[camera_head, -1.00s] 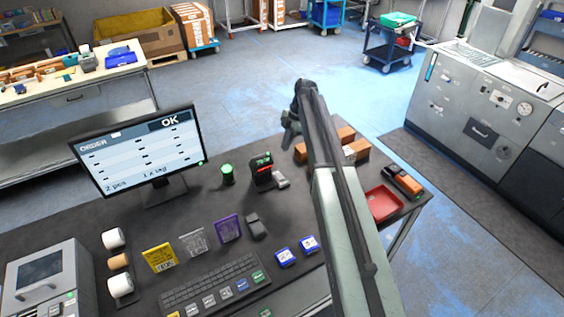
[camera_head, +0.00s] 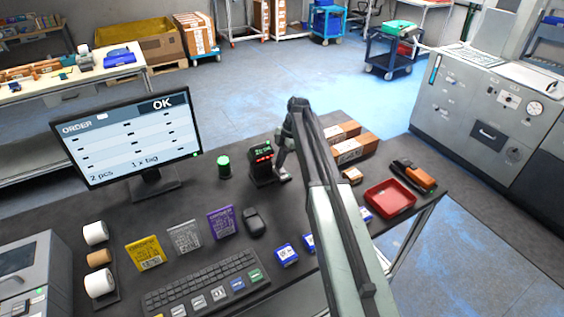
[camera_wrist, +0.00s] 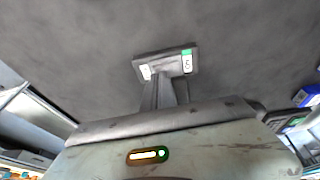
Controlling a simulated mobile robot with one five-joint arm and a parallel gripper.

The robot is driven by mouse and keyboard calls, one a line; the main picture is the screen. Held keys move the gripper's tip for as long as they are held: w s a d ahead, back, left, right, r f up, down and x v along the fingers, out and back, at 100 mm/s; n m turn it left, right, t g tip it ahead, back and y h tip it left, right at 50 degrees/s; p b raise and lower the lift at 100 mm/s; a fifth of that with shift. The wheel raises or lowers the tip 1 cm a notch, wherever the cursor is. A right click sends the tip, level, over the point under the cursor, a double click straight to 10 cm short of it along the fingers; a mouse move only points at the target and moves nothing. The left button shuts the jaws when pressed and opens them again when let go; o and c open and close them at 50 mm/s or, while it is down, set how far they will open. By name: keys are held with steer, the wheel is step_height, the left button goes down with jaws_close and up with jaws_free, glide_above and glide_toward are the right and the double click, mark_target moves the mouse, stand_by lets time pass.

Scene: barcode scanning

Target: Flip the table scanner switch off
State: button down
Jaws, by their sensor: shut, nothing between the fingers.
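The table scanner (camera_head: 261,165) is a dark upright block with lit green and red marks, standing on the dark table right of the monitor. A small grey switch box (camera_head: 285,177) sits at its right foot. In the wrist view the switch box (camera_wrist: 165,62) shows a white patch at its left, and a green mark and a white label at its right. My gripper (camera_head: 281,170) is shut and empty, pointing down at the box. In the wrist view its fingers (camera_wrist: 166,83) overlap the box's near middle and hide the switch lever. I cannot tell whether they touch it.
A green-topped cylinder (camera_head: 224,167) stands left of the scanner. A black mouse (camera_head: 253,222), a keyboard (camera_head: 205,286) and coloured cards lie nearer. Brown boxes (camera_head: 352,147) and a red tray (camera_head: 389,197) are to the right, beyond my arm. The monitor (camera_head: 127,136) reads OK.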

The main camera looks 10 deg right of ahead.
steer(key=shift+w+f+b, duration=0.15)
steer(key=shift+f+b, duration=0.15)
steer(key=shift+b, duration=0.1)
steer(key=shift+r, duration=0.2)
steer(key=shift+s, duration=0.25)
steer(key=shift+s+d+r+p, duration=0.1)
steer(key=shift+s+d+p, duration=0.15)
steer(key=shift+s, duration=0.35)
